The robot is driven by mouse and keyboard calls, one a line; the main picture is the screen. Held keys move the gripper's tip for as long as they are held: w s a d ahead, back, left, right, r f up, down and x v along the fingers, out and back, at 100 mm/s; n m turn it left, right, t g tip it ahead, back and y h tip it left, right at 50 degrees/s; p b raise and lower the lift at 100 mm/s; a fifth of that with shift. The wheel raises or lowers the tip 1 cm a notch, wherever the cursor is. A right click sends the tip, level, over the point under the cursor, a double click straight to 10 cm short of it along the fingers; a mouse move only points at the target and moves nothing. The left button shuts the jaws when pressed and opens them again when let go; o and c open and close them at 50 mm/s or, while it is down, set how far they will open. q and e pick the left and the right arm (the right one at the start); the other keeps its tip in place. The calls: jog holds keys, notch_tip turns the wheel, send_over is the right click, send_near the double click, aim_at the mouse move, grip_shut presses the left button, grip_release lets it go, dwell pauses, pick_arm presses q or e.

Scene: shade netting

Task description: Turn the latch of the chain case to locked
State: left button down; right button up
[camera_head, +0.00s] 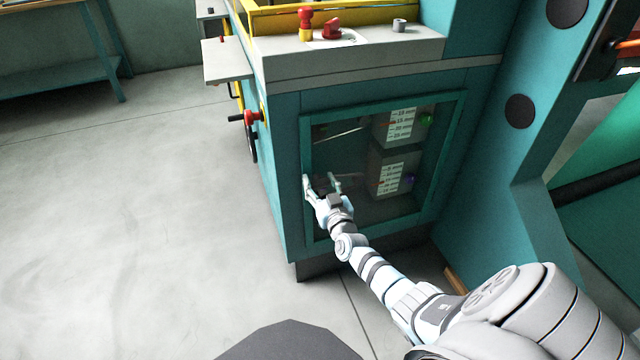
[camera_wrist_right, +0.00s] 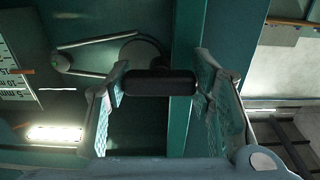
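The chain case is the teal-framed door with a dark see-through window (camera_head: 350,205) low on the teal machine. My right gripper (camera_head: 320,180) is at the left side of this door, with its two fingers spread apart. In the right wrist view, a black bar-shaped latch (camera_wrist_right: 160,83) lies crosswise between the two fingers of the right gripper (camera_wrist_right: 162,68), near the teal door frame (camera_wrist_right: 188,50). The fingers stand at its two ends; I cannot tell whether they touch it. The head view does not show the latch clearly. My left gripper is not in view.
A red-knobbed handwheel (camera_head: 251,117) sticks out on the machine's left side. A grey ledge (camera_head: 380,48) above the door carries red and yellow controls. Scale plates (camera_head: 390,180) show behind the window. The floor (camera_head: 120,210) to the left is clear.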

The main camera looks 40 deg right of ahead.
jog(key=shift+m, duration=0.4)
jog(key=m, duration=0.3)
jog(key=shift+m, duration=0.3)
jog(key=m, duration=0.3)
jog(key=shift+m, duration=0.3)
jog(key=shift+f+m+b, duration=0.1)
jog(key=shift+m+b, duration=0.25)
jog(key=shift+m, duration=0.55)
jog(key=m+b, duration=0.1)
jog(key=m, duration=0.5)
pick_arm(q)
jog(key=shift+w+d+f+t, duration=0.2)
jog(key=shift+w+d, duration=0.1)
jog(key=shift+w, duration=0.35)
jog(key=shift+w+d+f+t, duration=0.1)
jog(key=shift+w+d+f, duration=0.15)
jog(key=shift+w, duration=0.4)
pick_arm(e)
jog(key=shift+m, duration=1.1)
jog(key=shift+a, duration=0.1)
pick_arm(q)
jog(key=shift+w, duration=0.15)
